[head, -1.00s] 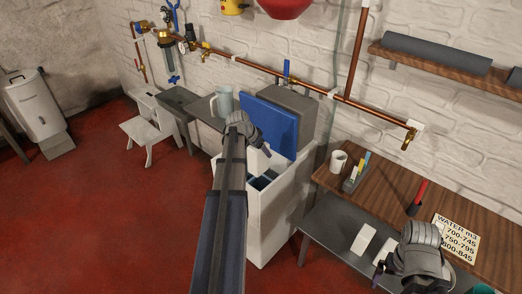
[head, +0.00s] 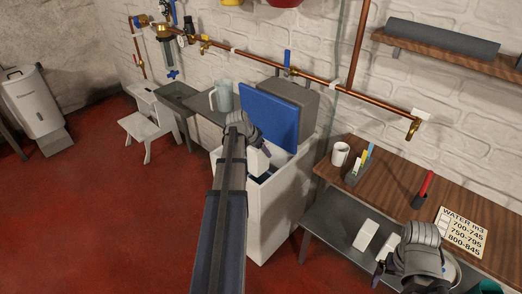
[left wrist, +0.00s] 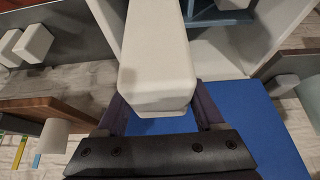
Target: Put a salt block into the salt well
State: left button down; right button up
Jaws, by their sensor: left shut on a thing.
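My left gripper (head: 258,146) is shut on a white salt block (head: 257,160), held over the open top of the white cabinet (head: 270,222). The block also shows large in the left wrist view (left wrist: 155,60), between the two fingers. The cabinet's blue lid (head: 270,120) stands open behind it. The dark opening inside the cabinet (head: 265,177) is mostly hidden by the block and my arm, so I cannot tell whether the block is inside the rim. My right gripper (head: 385,268) is low at the right, its fingers too unclear to judge.
Two more white blocks lie on the grey lower shelf (head: 325,222), one standing clear (head: 366,235) and one beside my right gripper (head: 388,246). A wooden worktop (head: 395,185) holds a white mug (head: 341,153). A grey-blue jug (head: 222,97) stands left of the lid.

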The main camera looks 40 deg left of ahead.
aim_at(261, 174)
pick_arm(q)
jog(key=shift+f+b, duration=6.65)
jog(key=shift+f, duration=0.15)
jog(key=shift+f+b, duration=1.9)
jog(key=shift+b, duration=0.05)
grip_release()
